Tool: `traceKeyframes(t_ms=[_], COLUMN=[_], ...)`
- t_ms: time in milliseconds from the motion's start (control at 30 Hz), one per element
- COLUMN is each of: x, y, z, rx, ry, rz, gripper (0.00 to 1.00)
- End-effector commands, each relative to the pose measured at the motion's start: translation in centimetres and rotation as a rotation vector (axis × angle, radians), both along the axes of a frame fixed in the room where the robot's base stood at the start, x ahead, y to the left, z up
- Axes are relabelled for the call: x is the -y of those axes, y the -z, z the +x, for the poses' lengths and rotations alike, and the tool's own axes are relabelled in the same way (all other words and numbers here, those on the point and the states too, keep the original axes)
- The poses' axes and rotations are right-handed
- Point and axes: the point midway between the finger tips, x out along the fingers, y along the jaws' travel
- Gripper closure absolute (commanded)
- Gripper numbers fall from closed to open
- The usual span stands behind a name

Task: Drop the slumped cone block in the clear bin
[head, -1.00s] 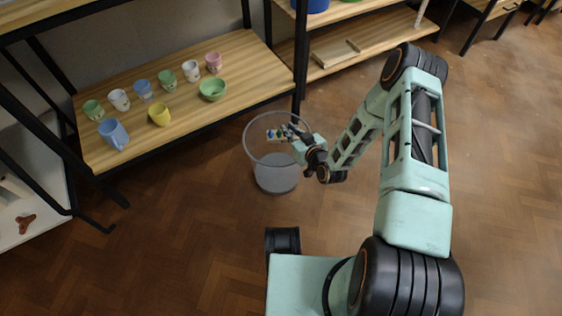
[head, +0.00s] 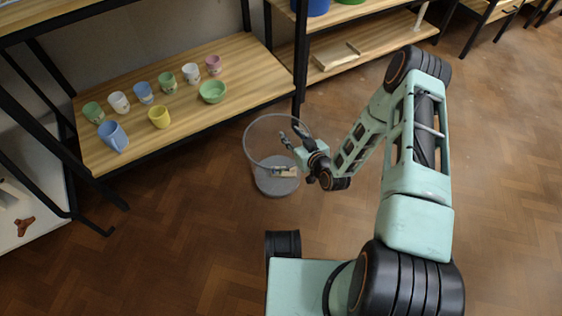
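The clear bin (head: 251,160) stands on the floor in the middle of the head view, with a round see-through rim and a grey bottom. The cone block (head: 284,172), small and pale with a darker part, shows through the clear wall low inside the bin. I cannot tell whether it rests on the bottom or is still in the air. My gripper (head: 290,136) is over the right side of the bin's mouth, fingers spread and empty, apart from the block.
A wooden shelf (head: 205,115) with several cups, a blue mug (head: 113,136) and a green bowl (head: 212,91) stands left of the bin. A dark shelf post (head: 300,60) is behind the bin. Open herringbone floor (head: 180,230) lies in front.

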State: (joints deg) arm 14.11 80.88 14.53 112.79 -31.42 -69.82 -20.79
Motion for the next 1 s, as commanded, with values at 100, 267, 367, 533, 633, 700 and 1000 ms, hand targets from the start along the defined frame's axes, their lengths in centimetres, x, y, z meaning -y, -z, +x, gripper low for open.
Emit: traceKeyframes(t_ms=[100, 267, 367, 533, 633, 700, 1000], x=[1.1, 2.6, 3.5, 4.4, 4.6, 4.7, 4.7], y=[-0.9, -2.2, -3.0, -3.8, -4.0, -4.1, -4.1], z=[-1.8, -4.6, -6.1, -7.8, -8.3, -8.4, -8.4], rx=[-0.001, -0.001, -0.001, 0.002, 0.001, 0.002, 0.002], ry=[0.001, 0.001, 0.003, 0.001, 0.000, 0.001, 0.001], rz=[0.000, 0.000, 0.001, -0.001, 0.000, 0.000, 0.000], gripper=[0.69, 0.69, 0.69, 0.69, 0.69, 0.69, 0.69])
